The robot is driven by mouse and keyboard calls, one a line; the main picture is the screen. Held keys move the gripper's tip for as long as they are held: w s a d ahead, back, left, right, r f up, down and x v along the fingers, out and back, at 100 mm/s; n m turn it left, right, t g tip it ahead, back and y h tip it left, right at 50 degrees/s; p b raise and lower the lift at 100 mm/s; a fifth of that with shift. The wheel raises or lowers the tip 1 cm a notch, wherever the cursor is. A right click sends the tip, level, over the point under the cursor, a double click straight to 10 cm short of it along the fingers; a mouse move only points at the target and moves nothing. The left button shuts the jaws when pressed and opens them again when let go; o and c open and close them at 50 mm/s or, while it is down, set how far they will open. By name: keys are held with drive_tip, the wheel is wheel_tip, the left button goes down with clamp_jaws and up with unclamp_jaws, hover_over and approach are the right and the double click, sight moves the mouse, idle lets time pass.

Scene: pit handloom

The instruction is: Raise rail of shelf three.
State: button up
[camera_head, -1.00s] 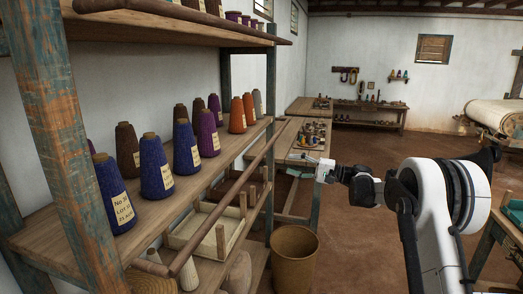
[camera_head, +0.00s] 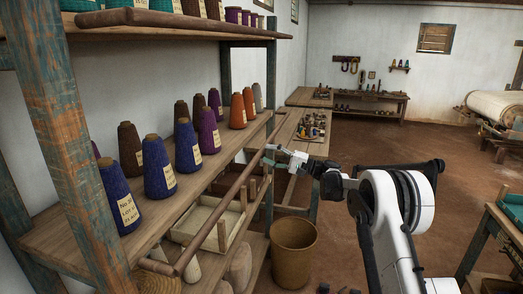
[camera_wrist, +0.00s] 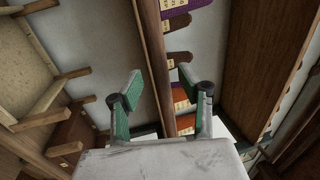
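The round wooden rail (camera_head: 228,205) runs along the front of the shelf (camera_head: 75,232) that holds the yarn cones. It slants from the near left to the far right in the head view. My gripper (camera_head: 272,152) is at the rail's far part, coming from the right. In the wrist view the two green fingers (camera_wrist: 158,82) are apart, and the rail (camera_wrist: 154,50) passes through the gap between them as seen. I cannot tell whether the fingers touch it or how deep it sits between them.
Blue, brown, purple and orange yarn cones (camera_head: 160,168) stand behind the rail. An upper shelf has its own rail (camera_head: 190,22). A wooden tray (camera_head: 205,222) lies below. A brown bin (camera_head: 293,255) stands on the floor. A table with small items (camera_head: 318,148) is beyond.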

sight(262, 152)
drive_tip(key=shift+p+x, duration=0.3)
drive_tip(key=shift+x, duration=1.45)
drive_tip(key=shift+c, duration=0.5)
clamp_jaws()
